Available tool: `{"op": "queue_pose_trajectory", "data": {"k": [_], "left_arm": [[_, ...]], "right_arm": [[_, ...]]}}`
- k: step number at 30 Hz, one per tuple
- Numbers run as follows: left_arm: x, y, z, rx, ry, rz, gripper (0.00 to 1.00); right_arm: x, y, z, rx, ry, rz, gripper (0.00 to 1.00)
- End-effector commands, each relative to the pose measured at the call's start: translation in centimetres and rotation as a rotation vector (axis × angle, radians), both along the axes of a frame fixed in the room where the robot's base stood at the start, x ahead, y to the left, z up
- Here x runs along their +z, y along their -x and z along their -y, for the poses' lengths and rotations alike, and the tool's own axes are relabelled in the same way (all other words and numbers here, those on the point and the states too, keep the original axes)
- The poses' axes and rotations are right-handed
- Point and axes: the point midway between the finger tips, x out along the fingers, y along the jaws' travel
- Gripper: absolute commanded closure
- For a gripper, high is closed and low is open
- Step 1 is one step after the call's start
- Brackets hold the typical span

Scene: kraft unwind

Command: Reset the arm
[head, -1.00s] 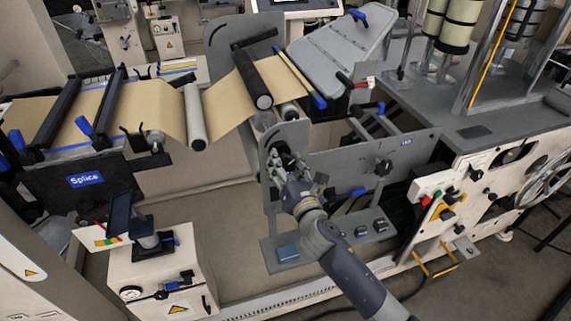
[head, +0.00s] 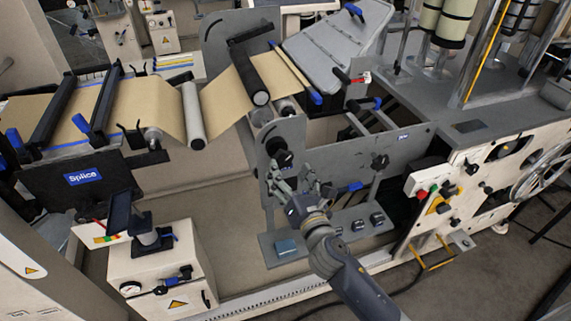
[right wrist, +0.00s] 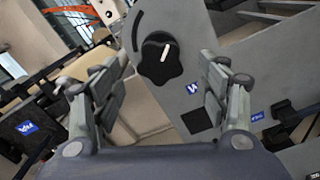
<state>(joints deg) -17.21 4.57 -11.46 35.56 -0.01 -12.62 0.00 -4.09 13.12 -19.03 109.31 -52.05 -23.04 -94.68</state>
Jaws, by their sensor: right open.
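My right gripper (head: 296,186) is in front of the grey side plate (head: 284,134) of the machine, near its middle in the head view. In the right wrist view its two fingers (right wrist: 160,85) stand wide apart with nothing between them. A black star-shaped knob (right wrist: 160,58) with a white pointer line is on the plate, beyond the fingertips and apart from them. The same knob (head: 282,158) shows in the head view just above the gripper. My left gripper is not in view.
A brown paper web (head: 226,100) runs over rollers at upper left, beside the Splice panel (head: 84,178). A white cabinet (head: 160,275) with a gauge stands lower left. A base plate with several small blocks (head: 287,247) lies below the gripper. A control panel (head: 432,188) is at right.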

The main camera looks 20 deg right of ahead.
Motion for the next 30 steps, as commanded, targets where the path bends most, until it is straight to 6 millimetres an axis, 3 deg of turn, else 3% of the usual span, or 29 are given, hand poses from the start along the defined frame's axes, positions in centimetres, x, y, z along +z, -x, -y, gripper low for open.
{"op": "queue_pose_trajectory", "data": {"k": [6, 21, 23, 26, 30], "left_arm": [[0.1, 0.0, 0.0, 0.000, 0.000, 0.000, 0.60], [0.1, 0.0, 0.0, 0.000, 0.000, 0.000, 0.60], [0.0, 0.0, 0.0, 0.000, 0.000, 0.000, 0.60], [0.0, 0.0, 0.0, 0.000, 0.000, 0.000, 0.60], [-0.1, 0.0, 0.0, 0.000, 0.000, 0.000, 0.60]], "right_arm": [[0.0, 1.4, 0.1, 0.000, 0.000, 0.000, 0.32], [-0.7, 1.4, 0.1, -0.001, -0.015, -0.013, 0.32], [-2.2, 1.4, 0.3, -0.003, -0.049, -0.044, 0.32], [-7.0, 1.6, 0.7, -0.019, -0.169, -0.142, 0.32], [-17.1, 3.5, 1.6, -0.091, -0.444, -0.342, 0.32]]}}
